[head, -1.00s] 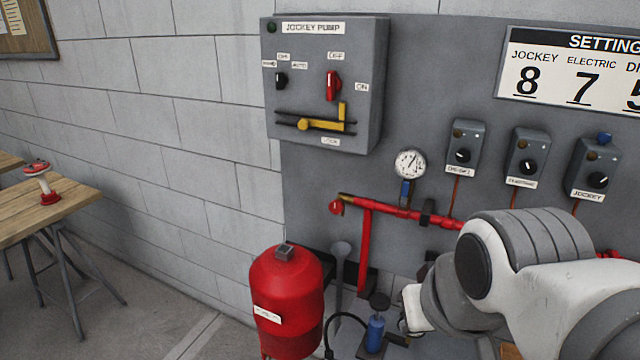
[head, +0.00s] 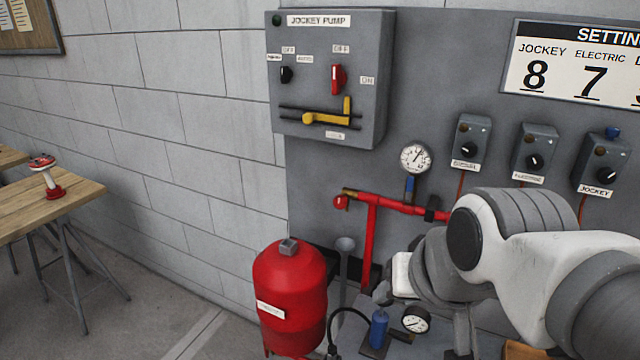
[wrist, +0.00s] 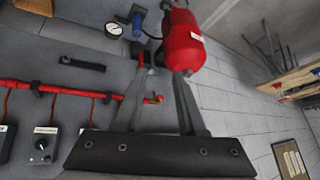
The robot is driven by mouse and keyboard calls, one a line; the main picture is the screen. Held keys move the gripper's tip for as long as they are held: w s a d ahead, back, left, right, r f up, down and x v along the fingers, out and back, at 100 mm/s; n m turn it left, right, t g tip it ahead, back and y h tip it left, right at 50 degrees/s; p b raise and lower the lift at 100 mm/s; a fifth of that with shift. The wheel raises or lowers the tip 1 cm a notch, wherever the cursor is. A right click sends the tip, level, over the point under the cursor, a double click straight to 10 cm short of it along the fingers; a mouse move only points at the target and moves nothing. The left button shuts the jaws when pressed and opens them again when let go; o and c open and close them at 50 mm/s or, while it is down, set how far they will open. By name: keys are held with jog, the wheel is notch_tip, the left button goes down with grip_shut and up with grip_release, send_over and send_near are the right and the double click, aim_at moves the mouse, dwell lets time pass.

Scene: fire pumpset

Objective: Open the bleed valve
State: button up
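No label marks the bleed valve. A brass fitting with a small red handle (head: 342,201) ends the red pipe (head: 400,207) at the left. It may be the bleed valve. The red handle also shows in the wrist view (wrist: 154,99), between my fingers in the picture; I cannot tell the depth. My gripper (wrist: 161,72) is open, with a clear gap between its two fingers and nothing held. In the head view my wrist is right of and below the fitting, and the fingers cannot be made out there.
A red tank (head: 290,290) stands below left. A blue cylinder (head: 378,328) and a gauge (head: 416,319) stand beside it. A grey funnel pipe (head: 344,245) rises behind the tank. The jockey pump box (head: 328,80) and a wall gauge (head: 415,158) are above the pipe. A wooden table (head: 75,192) is far left.

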jog(key=o, duration=0.5)
jog(key=w+a+m+t+y+b, duration=0.1)
jog(key=w+a+m+b, duration=0.1)
jog(key=w, duration=0.3)
jog(key=w+a+m+t+y+b, duration=0.1)
jog(key=w+a+m+t+b, duration=0.1)
jog(key=w, duration=0.4)
jog(key=w+a+m+t+b, duration=0.2)
jog(key=w+a+m, duration=0.2)
jog(key=w, duration=0.1)
jog(key=shift+w+a+r+m+y+b, duration=0.2)
jog(key=shift+w+r+m+y+b, duration=0.1)
jog(key=shift+w+y+b, duration=0.1)
jog(key=w+a+f+m+t+h+b, duration=0.1)
jog(key=w+a+m+t+b, duration=0.3)
jog(key=w+m, duration=0.55)
jog(key=m+h+b, duration=1.1)
jog(key=m+h, duration=0.2)
jog(key=m, duration=0.9)
send_near(339, 204)
jog(key=shift+g, duration=0.3)
jog(key=x, duration=1)
jog(key=shift+w+r+p, duration=0.25)
jog(key=shift+p, duration=0.05)
grip_shut()
